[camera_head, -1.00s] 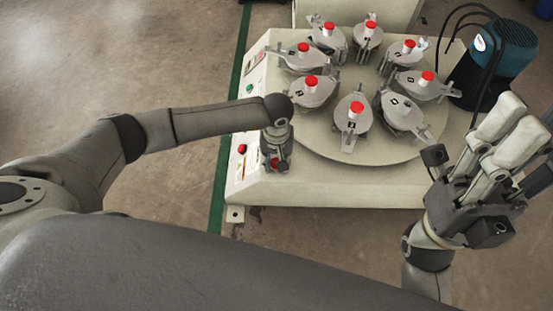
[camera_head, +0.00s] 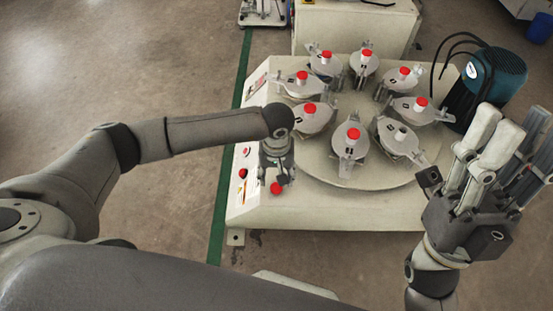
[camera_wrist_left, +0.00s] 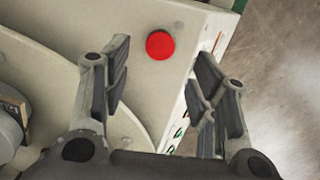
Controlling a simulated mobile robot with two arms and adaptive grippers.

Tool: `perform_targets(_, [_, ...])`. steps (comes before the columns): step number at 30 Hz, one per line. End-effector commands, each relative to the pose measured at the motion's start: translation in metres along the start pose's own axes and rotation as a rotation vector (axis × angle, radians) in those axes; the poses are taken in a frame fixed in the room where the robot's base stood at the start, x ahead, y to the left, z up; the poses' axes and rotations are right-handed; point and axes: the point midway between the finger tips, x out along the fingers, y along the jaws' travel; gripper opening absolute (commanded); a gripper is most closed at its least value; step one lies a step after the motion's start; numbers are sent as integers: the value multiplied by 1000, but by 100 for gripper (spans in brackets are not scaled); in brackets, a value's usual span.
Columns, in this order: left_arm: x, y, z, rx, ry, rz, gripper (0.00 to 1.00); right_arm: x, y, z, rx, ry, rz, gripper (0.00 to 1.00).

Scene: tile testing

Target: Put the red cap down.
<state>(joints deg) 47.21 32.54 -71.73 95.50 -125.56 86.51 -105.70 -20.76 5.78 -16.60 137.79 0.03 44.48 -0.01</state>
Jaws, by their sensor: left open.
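The red cap (camera_head: 277,188) rests on the pale top of the machine, near its front left corner. In the left wrist view the red cap (camera_wrist_left: 160,44) stands just beyond the fingertips, between their lines and touching neither. My left gripper (camera_wrist_left: 162,75) is open and empty. In the head view my left gripper (camera_head: 277,168) points down just behind the cap. My right gripper (camera_head: 508,125) points up at the right, away from the cap; its finger gap is unclear.
The machine's turntable (camera_head: 345,172) carries several grey lidded jars with red caps. One jar (camera_head: 400,136) at the front right has a bare grey knob. Red buttons (camera_head: 243,173) lie left of the cap. A blue motor (camera_head: 500,75) with black cables stands at the right.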

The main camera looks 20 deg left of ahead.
Motion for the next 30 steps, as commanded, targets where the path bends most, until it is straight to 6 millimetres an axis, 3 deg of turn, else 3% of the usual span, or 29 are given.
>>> perform_targets(15, [-52,0,0,0,0,-1,54,-8,8,76,-23,-414,10,40])
perform_targets(21, [-59,0,0,1,-2,-1,54,-13,10,88,-27,-484,12,40])
perform_targets(30, [-60,0,0,1,-1,-1,54,-15,10,91,-28,-497,13,40])
